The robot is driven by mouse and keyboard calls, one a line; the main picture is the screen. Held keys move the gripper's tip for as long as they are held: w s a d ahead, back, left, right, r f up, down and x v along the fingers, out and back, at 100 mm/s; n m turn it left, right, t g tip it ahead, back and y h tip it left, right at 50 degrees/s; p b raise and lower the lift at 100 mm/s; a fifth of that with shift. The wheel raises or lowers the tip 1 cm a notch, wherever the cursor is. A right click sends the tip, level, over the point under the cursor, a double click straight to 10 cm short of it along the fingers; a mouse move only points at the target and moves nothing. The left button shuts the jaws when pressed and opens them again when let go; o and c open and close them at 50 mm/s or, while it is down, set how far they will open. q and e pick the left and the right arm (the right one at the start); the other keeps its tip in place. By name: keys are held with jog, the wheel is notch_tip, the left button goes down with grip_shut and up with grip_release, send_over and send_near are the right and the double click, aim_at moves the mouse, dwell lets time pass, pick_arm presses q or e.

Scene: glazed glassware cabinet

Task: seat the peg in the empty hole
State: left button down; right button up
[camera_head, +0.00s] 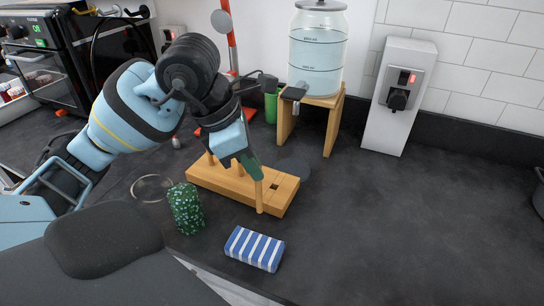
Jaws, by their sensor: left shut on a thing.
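A light wooden block (288,192) lies on the dark counter, with a dark square hole (274,187) near its right end. A wooden peg (211,160) stands at its left end, partly behind my arm. My left gripper (254,171) is shut on another wooden peg (259,197), which points down. The held peg appears just left of the hole and overlaps the block's front edge. I cannot tell whether its lower end touches the block. My right gripper is not in view.
A green speckled cylinder (186,208) and a blue-and-white striped block (254,249) stand in front. A glass ring (152,188) lies left. Behind are a green cup (271,106), a water dispenser (318,52) on a wooden stand (331,119), and a socket post (399,110). The counter's right is clear.

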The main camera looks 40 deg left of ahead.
pick_arm(q)
jog(key=w+a+f, duration=0.2)
jog(key=w+f, duration=0.2)
jog(key=w, duration=0.4)
jog(key=shift+w+a+p, duration=0.35)
jog(key=shift+w+p, duration=0.05)
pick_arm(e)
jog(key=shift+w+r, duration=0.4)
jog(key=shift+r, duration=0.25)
pick_arm(q)
jog(key=shift+f, duration=0.1)
jog(key=shift+f, duration=0.2)
jog(key=c, duration=1.5)
grip_release()
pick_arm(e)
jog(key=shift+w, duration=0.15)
